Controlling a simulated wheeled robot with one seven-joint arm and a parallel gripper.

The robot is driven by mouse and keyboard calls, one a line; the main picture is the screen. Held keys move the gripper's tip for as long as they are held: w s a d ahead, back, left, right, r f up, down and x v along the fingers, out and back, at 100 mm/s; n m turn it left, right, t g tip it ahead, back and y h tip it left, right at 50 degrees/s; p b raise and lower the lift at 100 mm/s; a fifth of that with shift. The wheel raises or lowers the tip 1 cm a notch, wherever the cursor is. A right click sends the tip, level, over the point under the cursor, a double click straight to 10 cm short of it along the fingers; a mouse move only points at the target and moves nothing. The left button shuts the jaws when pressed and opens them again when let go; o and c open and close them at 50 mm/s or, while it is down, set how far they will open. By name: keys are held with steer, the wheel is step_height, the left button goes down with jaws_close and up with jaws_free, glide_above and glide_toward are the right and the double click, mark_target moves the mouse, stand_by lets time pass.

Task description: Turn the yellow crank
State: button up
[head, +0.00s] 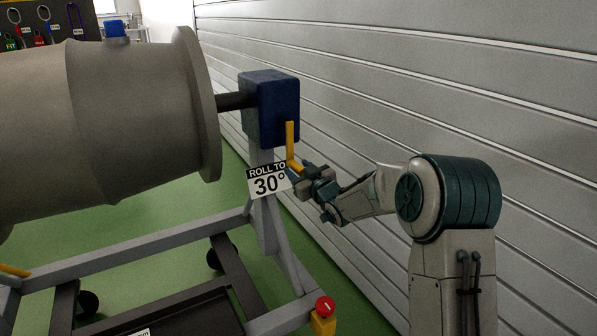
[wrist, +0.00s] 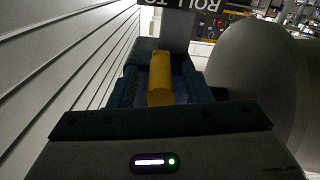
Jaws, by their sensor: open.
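The yellow crank (head: 290,146) stands on the right side of the dark blue box (head: 272,108) in the head view. Its arm is upright, and a short handle at its lower end points toward my gripper (head: 302,177). In the wrist view the yellow crank handle (wrist: 160,82) lies between the two dark blue fingers of my gripper (wrist: 162,74). The fingers are open around the handle. I cannot tell whether either finger touches it.
A "ROLL TO 30°" sign (head: 267,181) hangs below the box, close to my gripper. The large grey engine casing (head: 130,120) is at left on a grey stand (head: 140,249). A red button (head: 325,306) is at the stand's near corner. A panelled wall (head: 430,70) runs along the right.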

steer(key=shift+w+a, duration=0.35)
steer(key=shift+w, duration=0.1)
jaws_close()
